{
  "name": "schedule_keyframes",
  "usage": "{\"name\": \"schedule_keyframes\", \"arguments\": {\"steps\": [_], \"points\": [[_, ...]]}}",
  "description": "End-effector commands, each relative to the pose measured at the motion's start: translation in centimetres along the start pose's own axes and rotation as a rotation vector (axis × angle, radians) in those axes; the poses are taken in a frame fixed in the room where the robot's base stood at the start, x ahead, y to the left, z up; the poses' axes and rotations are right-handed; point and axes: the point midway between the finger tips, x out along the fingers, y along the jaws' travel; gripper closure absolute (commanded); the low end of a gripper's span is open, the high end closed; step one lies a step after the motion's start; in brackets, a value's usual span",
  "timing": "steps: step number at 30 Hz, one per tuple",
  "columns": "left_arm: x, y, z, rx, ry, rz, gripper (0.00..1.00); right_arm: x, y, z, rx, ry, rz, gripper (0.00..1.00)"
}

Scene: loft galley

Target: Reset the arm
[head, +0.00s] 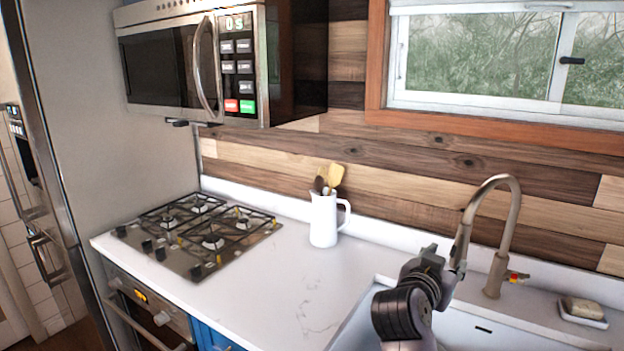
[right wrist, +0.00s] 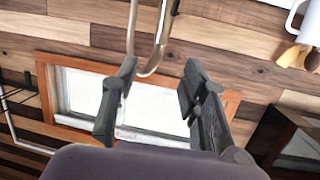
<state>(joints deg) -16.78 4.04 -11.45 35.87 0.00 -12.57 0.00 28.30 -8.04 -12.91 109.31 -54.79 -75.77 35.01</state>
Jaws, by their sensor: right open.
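My right arm rises from the bottom of the head view, and its dark gripper (head: 446,258) is up over the sink area, in front of the faucet (head: 508,225). In the right wrist view the two fingers of this gripper (right wrist: 158,76) stand well apart with nothing between them. The faucet's curved spout (right wrist: 150,62) shows beyond the fingers there, but I cannot tell how far away it is. My left arm and gripper are not in view.
A white pitcher with utensils (head: 323,220) stands at the back of the counter (head: 290,290), right of the gas cooktop (head: 200,232). A microwave (head: 190,60) hangs above. The sink (head: 480,335) is at lower right, with a sponge on a dish (head: 583,310). The middle counter is clear.

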Motion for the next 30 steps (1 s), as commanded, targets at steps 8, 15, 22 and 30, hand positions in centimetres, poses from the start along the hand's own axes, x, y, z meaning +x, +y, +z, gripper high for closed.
{"name": "schedule_keyframes", "arguments": {"steps": [8, 15, 22, 30], "points": [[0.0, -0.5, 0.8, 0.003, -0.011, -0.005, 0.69, -1.4, 4.3, 12.9, -0.165, -0.264, -0.083, 0.6], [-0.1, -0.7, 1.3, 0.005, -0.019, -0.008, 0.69, -8.3, 10.8, 26.2, -0.382, -0.592, -0.254, 0.6], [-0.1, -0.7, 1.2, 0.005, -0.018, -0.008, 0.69, -15.7, 15.4, 32.6, -0.524, -0.808, -0.421, 0.6], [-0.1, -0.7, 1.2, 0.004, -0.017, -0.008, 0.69, -22.5, 19.0, 35.8, -0.623, -0.968, -0.576, 0.6]]}}
